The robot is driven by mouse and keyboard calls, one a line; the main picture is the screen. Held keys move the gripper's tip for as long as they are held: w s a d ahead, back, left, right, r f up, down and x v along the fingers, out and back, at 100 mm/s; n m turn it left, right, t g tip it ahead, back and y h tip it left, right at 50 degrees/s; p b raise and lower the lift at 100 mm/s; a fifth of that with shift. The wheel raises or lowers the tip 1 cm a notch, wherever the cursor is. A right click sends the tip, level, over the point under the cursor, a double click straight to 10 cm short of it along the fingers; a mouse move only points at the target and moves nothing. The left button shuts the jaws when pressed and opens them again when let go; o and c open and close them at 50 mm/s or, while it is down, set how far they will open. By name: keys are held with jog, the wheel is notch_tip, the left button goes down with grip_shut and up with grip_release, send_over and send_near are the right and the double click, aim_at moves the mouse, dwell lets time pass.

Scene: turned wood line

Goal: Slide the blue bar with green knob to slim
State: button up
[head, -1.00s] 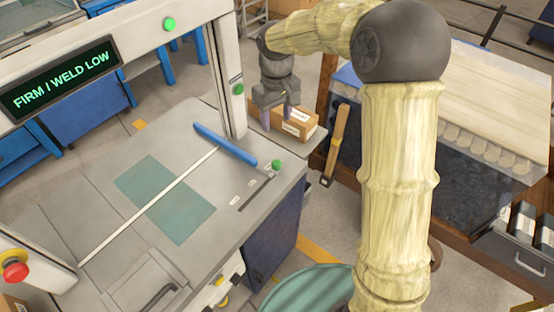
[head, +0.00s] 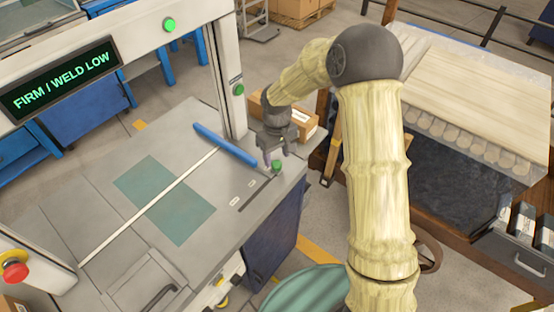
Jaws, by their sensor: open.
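The blue bar (head: 225,144) lies at a slant across the right part of the grey machine top. Its green knob (head: 277,166) stands at the right edge, at the upper right end of a dark slot (head: 256,188). Two small white labels (head: 242,193) lie beside the slot; their words are too small to read. My gripper (head: 274,160) points down right at the knob, with its fingers apart. I cannot tell whether the fingers are around the knob or just behind it.
The machine's white frame post (head: 226,80) stands left of my gripper, with a green button on it. A cardboard box (head: 300,120) sits behind my gripper. A red emergency button (head: 14,269) is at lower left.

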jog(key=shift+f, duration=1.45)
grip_shut()
jog(key=shift+s+a, duration=0.1)
